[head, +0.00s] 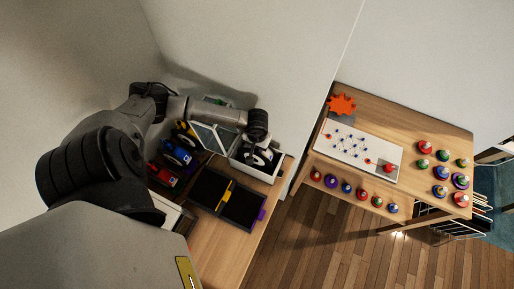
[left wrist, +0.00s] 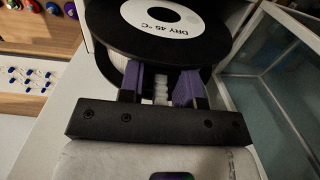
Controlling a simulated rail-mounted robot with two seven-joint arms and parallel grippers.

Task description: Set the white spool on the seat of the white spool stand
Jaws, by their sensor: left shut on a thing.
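The white spool (left wrist: 110,28) shows in the left wrist view as a black flange with a white centre label reading "DRY 45 °C"; a little white winding shows under the flange. My left gripper (left wrist: 159,82), with purple fingers, is shut on the spool's near side. In the head view, the left gripper (head: 259,155) is at the white box, and the spool (head: 267,154) shows only in part there, behind the gripper. I cannot tell whether the spool touches the box floor. I cannot make out the white spool stand; my left arm hides part of the table.
The white box (head: 270,174) has its clear lid (head: 213,139) open to the left. Yellow, blue (head: 177,153) and red (head: 162,175) spools stand left of it. A black tray (head: 241,208) lies in front. A second table (head: 412,205) with small coloured pieces stands right.

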